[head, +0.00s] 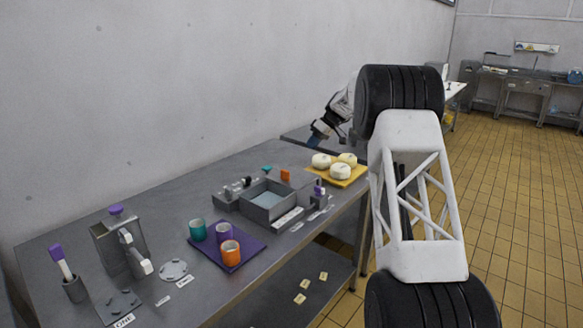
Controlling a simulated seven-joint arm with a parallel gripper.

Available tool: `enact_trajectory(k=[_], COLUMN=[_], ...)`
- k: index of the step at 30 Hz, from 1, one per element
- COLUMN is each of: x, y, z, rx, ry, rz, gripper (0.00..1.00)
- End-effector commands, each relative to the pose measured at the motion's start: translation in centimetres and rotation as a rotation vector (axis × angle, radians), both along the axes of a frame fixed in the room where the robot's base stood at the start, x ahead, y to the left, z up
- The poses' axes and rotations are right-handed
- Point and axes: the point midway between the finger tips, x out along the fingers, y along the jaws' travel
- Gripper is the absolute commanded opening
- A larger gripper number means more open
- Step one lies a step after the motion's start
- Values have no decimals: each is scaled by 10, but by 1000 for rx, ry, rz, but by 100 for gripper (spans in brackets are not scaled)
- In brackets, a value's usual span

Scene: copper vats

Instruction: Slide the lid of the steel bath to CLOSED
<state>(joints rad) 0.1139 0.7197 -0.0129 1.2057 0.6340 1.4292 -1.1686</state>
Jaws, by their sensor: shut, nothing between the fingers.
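The steel bath (269,207) is a grey square box on the metal table, right of the purple mat. Its top is uncovered over most of its area and pale liquid shows inside. I cannot clearly make out the lid or its handle. Small grey fittings line the left and back sides of the bath, and a pale strip runs along its front right side. My gripper (318,134) is small and dark in the view, beyond the bath and above the far end of the table. It is shut and empty, apart from the bath, and its fingertips are hard to see.
A yellow board (345,181) with three pale round items lies right of the bath. A purple mat (236,261) holds three cups at the left. A grey dispenser (119,243) stands farther left. A small orange block (286,175) is behind the bath. My arm hides the right side.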

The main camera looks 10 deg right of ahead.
Motion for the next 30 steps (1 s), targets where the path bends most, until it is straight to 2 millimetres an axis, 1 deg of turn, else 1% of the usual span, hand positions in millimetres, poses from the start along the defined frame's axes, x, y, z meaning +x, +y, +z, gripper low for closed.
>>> enact_trajectory(k=[11, 17, 23, 30], x=[0, 0, -2, -4], y=[0, 4, 15, 36], z=[0, -6, -20, -47], rx=[0, 1, 1, 1], ry=[0, 1, 1, 2], rz=[0, 0, 0, 1], gripper=[0, 0, 0, 0])
